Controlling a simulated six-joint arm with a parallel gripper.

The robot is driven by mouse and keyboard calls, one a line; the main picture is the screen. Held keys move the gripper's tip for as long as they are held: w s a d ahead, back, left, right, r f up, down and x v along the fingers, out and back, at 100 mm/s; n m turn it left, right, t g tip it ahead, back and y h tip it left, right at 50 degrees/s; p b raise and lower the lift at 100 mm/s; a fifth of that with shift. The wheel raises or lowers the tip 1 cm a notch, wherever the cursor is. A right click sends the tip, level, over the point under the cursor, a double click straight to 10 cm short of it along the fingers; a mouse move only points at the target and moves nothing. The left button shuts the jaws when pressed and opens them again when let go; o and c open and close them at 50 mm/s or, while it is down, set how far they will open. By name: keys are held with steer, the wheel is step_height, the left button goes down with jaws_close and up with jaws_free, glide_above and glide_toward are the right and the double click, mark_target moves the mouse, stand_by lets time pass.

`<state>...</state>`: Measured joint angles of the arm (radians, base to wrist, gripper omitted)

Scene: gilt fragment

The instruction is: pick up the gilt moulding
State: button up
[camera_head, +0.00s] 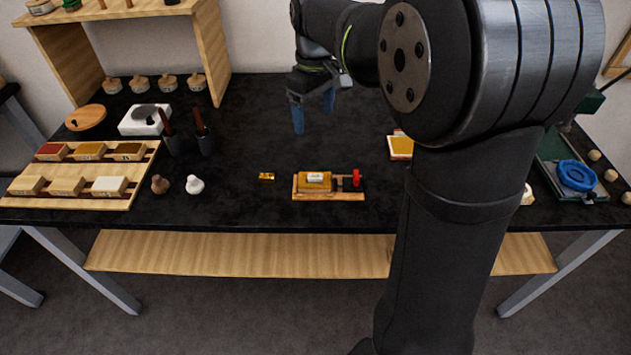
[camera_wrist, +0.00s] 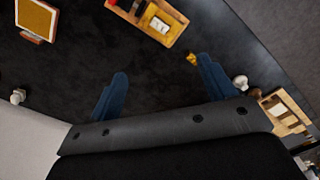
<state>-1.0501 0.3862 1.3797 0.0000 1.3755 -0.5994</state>
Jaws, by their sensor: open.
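The gilt moulding (camera_head: 267,176) is a small gold piece lying on the black table, left of a wooden clamp block, near the front edge. In the wrist view the gilt moulding (camera_wrist: 192,59) shows just beyond the tip of the right-hand blue finger. My gripper (camera_head: 313,112) is above the back middle of the table, well behind the moulding and apart from it. Its two blue fingers are spread wide with nothing between them, as the wrist view of my gripper (camera_wrist: 158,85) also shows.
The wooden clamp block (camera_head: 329,196) with a red knob stands right of the moulding. White (camera_head: 194,184) and brown (camera_head: 160,184) small pieces stand to the left, beside a wooden rack (camera_head: 122,202) of blocks. Dark cups (camera_head: 206,144) stand behind them. The table's middle is clear.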

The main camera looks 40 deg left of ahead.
mark_target(314, 175)
step_height(314, 175, down, 20)
steer(key=n, duration=0.8)
steer(key=shift+d+f, duration=0.15)
steer(key=c, duration=1.1)
